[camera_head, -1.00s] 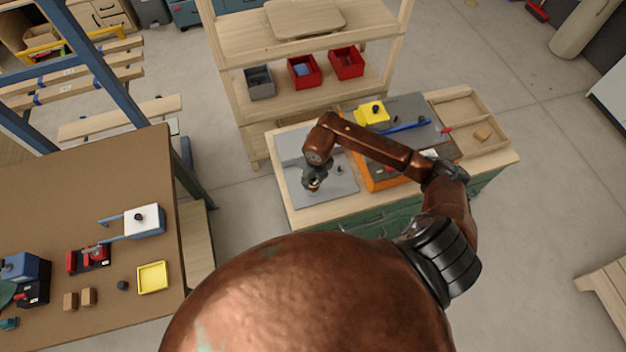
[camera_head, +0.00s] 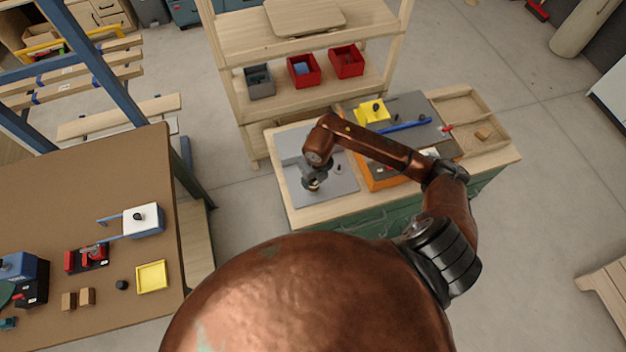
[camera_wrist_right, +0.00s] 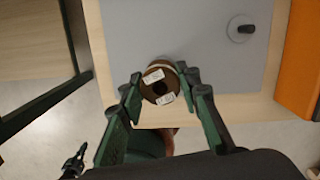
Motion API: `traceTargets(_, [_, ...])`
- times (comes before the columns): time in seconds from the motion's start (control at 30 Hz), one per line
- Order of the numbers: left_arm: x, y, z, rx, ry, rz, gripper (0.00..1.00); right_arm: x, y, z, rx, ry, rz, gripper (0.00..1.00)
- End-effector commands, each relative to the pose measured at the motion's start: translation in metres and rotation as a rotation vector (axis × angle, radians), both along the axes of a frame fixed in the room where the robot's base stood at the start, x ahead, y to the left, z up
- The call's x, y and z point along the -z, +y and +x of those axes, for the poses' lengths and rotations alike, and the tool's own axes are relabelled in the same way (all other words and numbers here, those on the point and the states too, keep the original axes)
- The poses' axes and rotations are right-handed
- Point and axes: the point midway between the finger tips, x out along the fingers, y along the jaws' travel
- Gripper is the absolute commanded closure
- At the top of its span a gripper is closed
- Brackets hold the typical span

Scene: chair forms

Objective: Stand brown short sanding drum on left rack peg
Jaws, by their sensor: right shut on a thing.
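The brown short sanding drum (camera_wrist_right: 150,96) shows end-on in the right wrist view, with a dark central hole and pale labels on its end. My right gripper (camera_wrist_right: 159,92) is shut on it, a finger on either side. In the head view my right gripper (camera_head: 312,184) is over the grey rack plate (camera_head: 340,189) on the workbench. One dark rack peg (camera_wrist_right: 241,29) stands on the plate, up and right of the drum in the wrist view. No other peg shows; the drum and fingers may hide one. I cannot tell whether the drum touches the plate. My left gripper is not in view.
An orange-edged unit (camera_wrist_right: 300,75) stands right of the plate. A yellow block (camera_head: 372,111), a blue tool (camera_head: 405,126) and a wooden tray (camera_head: 470,103) are farther right. A wooden shelf (camera_head: 310,85) with bins stands behind. A brown table (camera_head: 75,200) is at left.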

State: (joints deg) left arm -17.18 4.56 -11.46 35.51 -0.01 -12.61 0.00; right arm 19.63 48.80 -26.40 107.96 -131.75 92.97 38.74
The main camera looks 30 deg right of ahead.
Motion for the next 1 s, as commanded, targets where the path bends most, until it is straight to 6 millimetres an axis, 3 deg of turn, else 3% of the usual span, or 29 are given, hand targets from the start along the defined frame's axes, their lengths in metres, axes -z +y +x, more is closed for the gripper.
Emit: traceTargets(1.0, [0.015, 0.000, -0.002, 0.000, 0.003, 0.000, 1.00, 0.020, 0.000, 0.000, 0.000, -0.001, 0.000, 0.94])
